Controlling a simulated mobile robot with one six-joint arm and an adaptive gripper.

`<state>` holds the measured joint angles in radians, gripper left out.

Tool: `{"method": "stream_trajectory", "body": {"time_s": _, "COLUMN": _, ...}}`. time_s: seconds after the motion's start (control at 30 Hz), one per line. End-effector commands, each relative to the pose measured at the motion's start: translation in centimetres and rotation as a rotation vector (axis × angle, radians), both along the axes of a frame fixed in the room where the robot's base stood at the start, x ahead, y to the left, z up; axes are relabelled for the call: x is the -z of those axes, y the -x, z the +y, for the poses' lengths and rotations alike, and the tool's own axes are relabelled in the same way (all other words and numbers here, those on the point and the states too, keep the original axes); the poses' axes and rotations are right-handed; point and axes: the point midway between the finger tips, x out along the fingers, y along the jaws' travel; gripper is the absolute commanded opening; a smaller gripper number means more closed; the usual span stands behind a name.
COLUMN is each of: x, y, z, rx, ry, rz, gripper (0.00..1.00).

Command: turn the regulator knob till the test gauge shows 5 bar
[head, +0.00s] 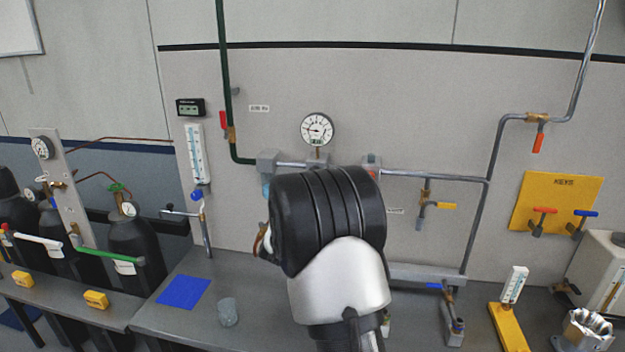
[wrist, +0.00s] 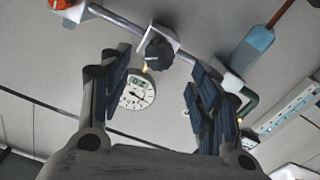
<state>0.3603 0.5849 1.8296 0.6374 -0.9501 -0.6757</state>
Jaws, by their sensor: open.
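The test gauge (head: 317,129) is a round white dial on the wall above the pipe, with a small green patch low on its face. Its needle looks to point left, but I cannot read the value. It also shows tilted in the wrist view (wrist: 138,93). The dark regulator knob (wrist: 158,53) sits on a pale block in the pipe, beside the gauge. In the head view my arm hides the knob. My gripper (wrist: 160,68) is open and empty, its fingers spread either side of the knob, which appears ahead between the tips; contact is not visible.
A grey pipe (head: 430,177) runs along the wall, with a yellow-handled valve (head: 444,206) to the right. A blue-bowled unit (wrist: 254,46) hangs near the right finger. A beaker (head: 228,312) and blue mat (head: 184,292) lie on the bench. Gas cylinders stand left.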

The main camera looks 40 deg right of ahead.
Motion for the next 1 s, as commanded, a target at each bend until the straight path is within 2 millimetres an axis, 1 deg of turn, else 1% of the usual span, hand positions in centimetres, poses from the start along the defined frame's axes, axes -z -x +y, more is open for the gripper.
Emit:
{"method": "stream_trajectory", "body": {"time_s": 0.03, "x": 0.1, "y": -0.7, "z": -1.0, "rx": 0.002, "ry": 0.001, "rz": -0.001, "gripper": 0.57}}
{"method": "stream_trajectory", "body": {"time_s": 0.2, "x": 0.1, "y": -3.1, "z": -3.7, "rx": 0.000, "ry": 0.000, "rz": -0.001, "gripper": 0.57}}
{"method": "stream_trajectory", "body": {"time_s": 0.3, "x": 0.0, "y": -4.2, "z": -5.1, "rx": 0.000, "ry": 0.000, "rz": -0.001, "gripper": 0.57}}
{"method": "stream_trajectory", "body": {"time_s": 0.43, "x": 0.0, "y": -5.3, "z": -6.2, "rx": 0.000, "ry": 0.000, "rz": -0.001, "gripper": 0.57}}
{"method": "stream_trajectory", "body": {"time_s": 0.6, "x": 0.0, "y": -6.0, "z": -7.0, "rx": -0.001, "ry": -0.001, "rz": -0.001, "gripper": 0.57}}
{"method": "stream_trajectory", "body": {"time_s": 0.9, "x": 0.0, "y": -6.1, "z": -7.2, "rx": -0.001, "ry": 0.001, "rz": 0.000, "gripper": 0.57}}
{"method": "stream_trajectory", "body": {"time_s": 1.0, "x": 0.0, "y": -6.1, "z": -7.1, "rx": -0.002, "ry": 0.000, "rz": 0.000, "gripper": 0.51}}
